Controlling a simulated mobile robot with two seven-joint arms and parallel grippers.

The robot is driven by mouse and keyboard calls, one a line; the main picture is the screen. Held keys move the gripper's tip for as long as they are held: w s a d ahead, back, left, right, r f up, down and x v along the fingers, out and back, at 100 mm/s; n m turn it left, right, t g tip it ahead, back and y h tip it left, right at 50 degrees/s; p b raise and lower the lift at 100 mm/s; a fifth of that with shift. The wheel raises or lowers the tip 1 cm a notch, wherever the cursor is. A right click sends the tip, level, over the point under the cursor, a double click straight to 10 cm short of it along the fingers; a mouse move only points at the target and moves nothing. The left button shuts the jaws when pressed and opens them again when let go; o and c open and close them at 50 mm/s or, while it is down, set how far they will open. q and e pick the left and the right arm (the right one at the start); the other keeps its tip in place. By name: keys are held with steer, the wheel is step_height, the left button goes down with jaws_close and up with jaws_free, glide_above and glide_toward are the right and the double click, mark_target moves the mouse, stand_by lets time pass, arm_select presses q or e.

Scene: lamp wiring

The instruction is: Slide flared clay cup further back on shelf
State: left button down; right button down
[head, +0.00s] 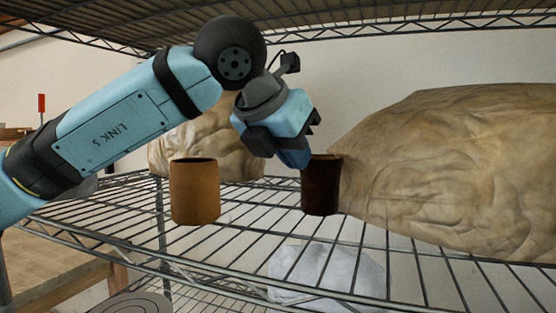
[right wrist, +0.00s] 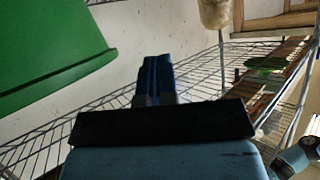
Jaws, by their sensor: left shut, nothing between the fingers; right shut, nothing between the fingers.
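Two cups stand upright on the wire shelf (head: 262,212) in the head view. One is an orange-brown cup (head: 195,192), left of centre; the other is a dark brown cup (head: 320,188), right of it. Neither shows a clear flare, so I cannot tell which is the flared clay cup. My left gripper (head: 297,160) is shut and empty, pointing down at the dark cup's upper left rim; I cannot tell whether it touches. My right gripper (right wrist: 157,75) is shut and empty in the right wrist view, with wire shelving behind it.
A large tan, wrinkled bulky object (head: 450,170) stands just right of the dark cup. A similar one (head: 225,140) is behind the orange-brown cup. A wire shelf (head: 400,22) hangs overhead. A green container (right wrist: 45,45) is near my right gripper. Bare shelf lies between the cups.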

stand_by(0.3)
arm_select(q)
steer(key=p+v, duration=0.1)
steer(key=v, duration=1)
steer(key=shift+s+a+r, duration=0.25)
